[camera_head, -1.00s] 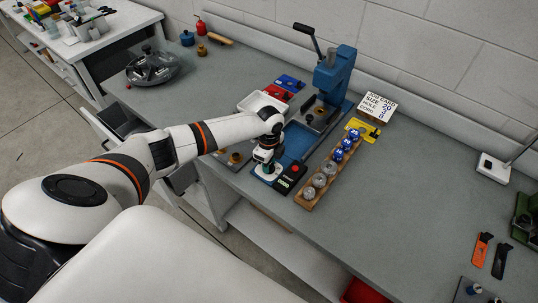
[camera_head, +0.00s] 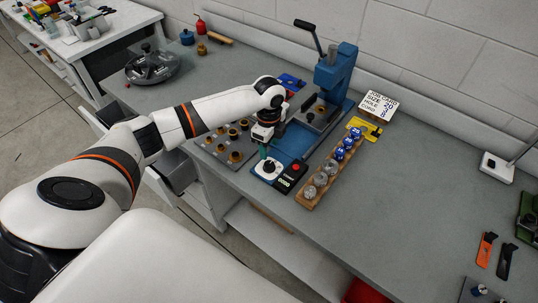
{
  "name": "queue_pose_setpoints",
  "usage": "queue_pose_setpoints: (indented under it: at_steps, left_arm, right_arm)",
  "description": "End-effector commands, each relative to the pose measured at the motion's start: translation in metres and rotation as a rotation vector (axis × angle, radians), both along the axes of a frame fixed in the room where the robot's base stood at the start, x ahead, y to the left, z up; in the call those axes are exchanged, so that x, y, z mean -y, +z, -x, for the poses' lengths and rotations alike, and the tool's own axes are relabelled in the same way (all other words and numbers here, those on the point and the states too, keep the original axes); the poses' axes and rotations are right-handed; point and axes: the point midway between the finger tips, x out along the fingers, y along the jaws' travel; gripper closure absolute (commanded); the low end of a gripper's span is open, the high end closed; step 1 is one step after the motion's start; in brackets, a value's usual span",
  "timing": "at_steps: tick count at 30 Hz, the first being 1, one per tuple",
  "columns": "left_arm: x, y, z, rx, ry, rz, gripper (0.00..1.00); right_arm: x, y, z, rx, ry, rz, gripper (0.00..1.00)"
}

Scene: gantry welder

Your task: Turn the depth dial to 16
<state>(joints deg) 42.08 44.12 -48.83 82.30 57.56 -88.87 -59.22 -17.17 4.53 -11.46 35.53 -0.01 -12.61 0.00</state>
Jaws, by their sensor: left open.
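My right gripper is not in view.
The blue lever press (camera_head: 334,75) stands behind. A wooden rack (camera_head: 318,183) with several metal and blue pieces lies to the right, below a job card (camera_head: 376,105). A plate with several brass-coloured parts (camera_head: 227,142) is at left.

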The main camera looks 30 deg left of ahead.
Motion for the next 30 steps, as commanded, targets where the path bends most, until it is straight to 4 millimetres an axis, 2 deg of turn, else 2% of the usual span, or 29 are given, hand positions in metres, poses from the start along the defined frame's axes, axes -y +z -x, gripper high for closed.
queue_pose_setpoints:
  at_steps: [6, 10, 26, 30]
  left_arm:
    - [0.0, 0.032, -0.001, 0.002, 0.0, 0.0, 0.48]
    - [0.0, 0.04, 0.0, 0.001, 0.001, 0.0, 0.48]
    - [0.0, 0.042, 0.0, 0.0, 0.001, 0.0, 0.48]
    - [0.015, 0.03, 0.008, 0.001, 0.0, 0.007, 0.48]
  right_arm:
    - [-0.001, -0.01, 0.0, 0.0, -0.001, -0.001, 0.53]
    - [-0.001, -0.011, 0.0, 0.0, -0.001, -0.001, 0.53]
    - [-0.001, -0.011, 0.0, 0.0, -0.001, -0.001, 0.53]
    - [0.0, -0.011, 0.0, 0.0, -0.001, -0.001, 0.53]
